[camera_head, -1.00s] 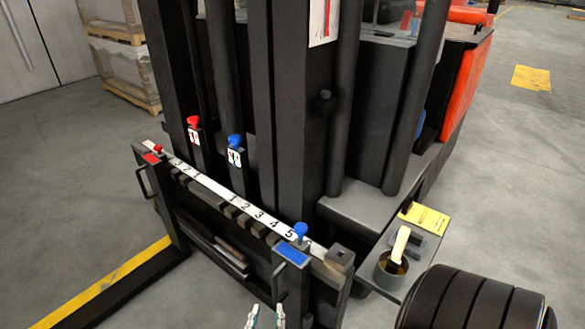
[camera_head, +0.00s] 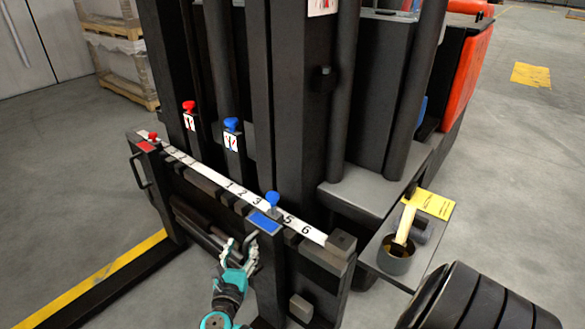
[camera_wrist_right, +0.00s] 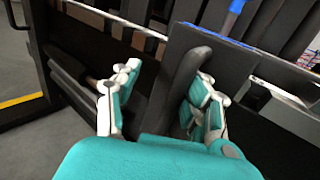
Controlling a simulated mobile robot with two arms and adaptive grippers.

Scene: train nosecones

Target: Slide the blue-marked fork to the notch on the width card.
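The blue-marked fork (camera_head: 264,223) hangs on the carriage bar, with a blue label and a blue knob (camera_head: 272,199) on top. The knob stands on the numbered white strip (camera_head: 319,236) between the 3 and the 5, covering the 4. My right gripper (camera_head: 240,250) is at this fork's handle. In the right wrist view its fingers (camera_wrist_right: 160,95) are apart, with the dark handle (camera_wrist_right: 183,78) between them, close to the right finger and clear of the left one. A yellow card (camera_head: 430,203) lies on the side shelf; its print is unreadable. My left gripper is not in view.
The red-marked fork (camera_head: 146,146) sits at the bar's left end. Red (camera_head: 189,106) and blue (camera_head: 231,124) knobs stand on posts behind the bar. A cup (camera_head: 396,258) with a handled tool stands on the side shelf.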

